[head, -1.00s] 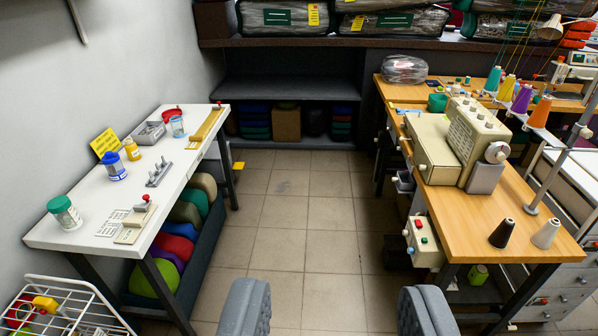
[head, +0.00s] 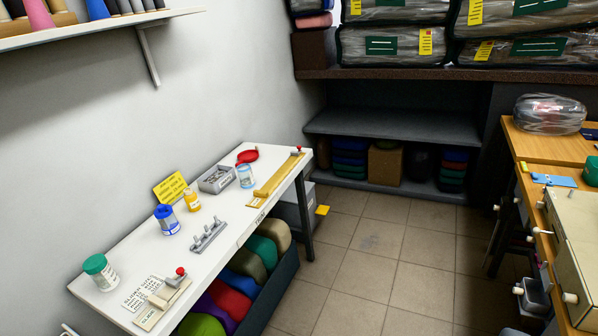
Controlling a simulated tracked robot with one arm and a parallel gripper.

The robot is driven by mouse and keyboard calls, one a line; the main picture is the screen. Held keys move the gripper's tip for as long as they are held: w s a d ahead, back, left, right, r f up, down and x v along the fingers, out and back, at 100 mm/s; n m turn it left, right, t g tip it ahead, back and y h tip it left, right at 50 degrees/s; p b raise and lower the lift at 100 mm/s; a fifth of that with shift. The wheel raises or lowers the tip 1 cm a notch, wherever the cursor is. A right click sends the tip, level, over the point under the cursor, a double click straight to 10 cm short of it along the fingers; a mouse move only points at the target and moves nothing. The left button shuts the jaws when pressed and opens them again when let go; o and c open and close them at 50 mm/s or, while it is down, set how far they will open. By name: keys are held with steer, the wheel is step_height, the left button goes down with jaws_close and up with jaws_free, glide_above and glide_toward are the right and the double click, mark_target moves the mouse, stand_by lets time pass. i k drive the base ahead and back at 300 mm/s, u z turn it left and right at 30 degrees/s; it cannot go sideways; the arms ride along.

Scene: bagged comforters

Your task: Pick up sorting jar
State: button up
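Several jars stand on the white table; which is the sorting jar I cannot tell for certain. A clear jar with a green lid (head: 101,272) stands upright at the near left end. A blue-lidded jar (head: 167,220) stands further back. A small clear jar with a blue band (head: 245,176) stands near the far end. My gripper is not in view.
The white table (head: 125,252) also holds a yellow bottle (head: 192,200), grey tray (head: 216,179), pegged rack (head: 208,236), red dish (head: 247,156) and yellow sign (head: 170,187). Rolls lie beneath. Tiled floor (head: 375,245) is clear to its right; a wooden workbench (head: 540,150) stands at right.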

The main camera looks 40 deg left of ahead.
mark_target(245, 178)
steer(key=u, duration=0.1)
steer(key=i, duration=1.25)
steer(key=u, duration=0.8)
steer(key=i, duration=1.7)
steer(key=u, duration=0.6)
